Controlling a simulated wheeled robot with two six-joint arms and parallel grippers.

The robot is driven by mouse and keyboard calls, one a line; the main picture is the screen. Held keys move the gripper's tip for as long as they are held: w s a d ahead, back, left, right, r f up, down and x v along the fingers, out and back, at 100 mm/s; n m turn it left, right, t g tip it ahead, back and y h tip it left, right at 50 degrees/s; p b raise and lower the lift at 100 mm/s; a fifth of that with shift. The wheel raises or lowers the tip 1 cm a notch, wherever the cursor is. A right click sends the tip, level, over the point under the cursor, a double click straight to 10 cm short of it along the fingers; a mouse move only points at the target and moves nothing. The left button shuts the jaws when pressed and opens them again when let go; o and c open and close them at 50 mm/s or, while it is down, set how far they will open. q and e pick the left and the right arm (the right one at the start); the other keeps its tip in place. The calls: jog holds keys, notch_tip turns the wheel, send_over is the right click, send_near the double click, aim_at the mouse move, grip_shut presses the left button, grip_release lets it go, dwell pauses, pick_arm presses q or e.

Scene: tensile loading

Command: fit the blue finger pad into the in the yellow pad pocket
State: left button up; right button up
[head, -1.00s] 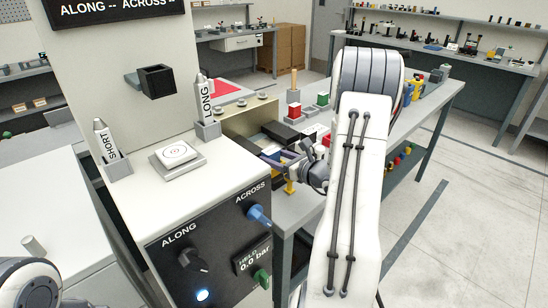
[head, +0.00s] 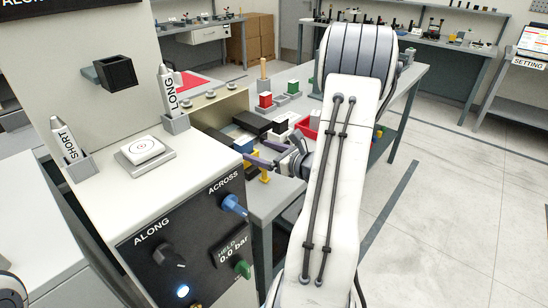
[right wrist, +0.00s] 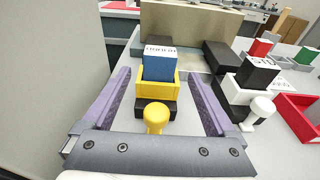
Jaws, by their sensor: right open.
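The blue finger pad (right wrist: 160,68) has a white, lettered top and stands upright in the yellow pad pocket (right wrist: 178,88) in the right wrist view. The pocket's front wall hides the pad's lower part, so I cannot tell how deep it sits. A yellow round-topped knob (right wrist: 155,118) is in front of the pocket, with a black base behind it. My right gripper (right wrist: 160,76) is open, with one purple finger on each side of the pocket, apart from it. In the head view the right gripper (head: 250,153) is beyond the control cabinet.
A red tray (right wrist: 299,112) lies further right. The control cabinet (head: 160,195) stands left of my right arm. A beige panel (right wrist: 192,30) closes the back.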

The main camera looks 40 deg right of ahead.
jog(key=s+r, duration=0.1)
jog(key=s, duration=0.5)
jog(key=shift+d, duration=0.25)
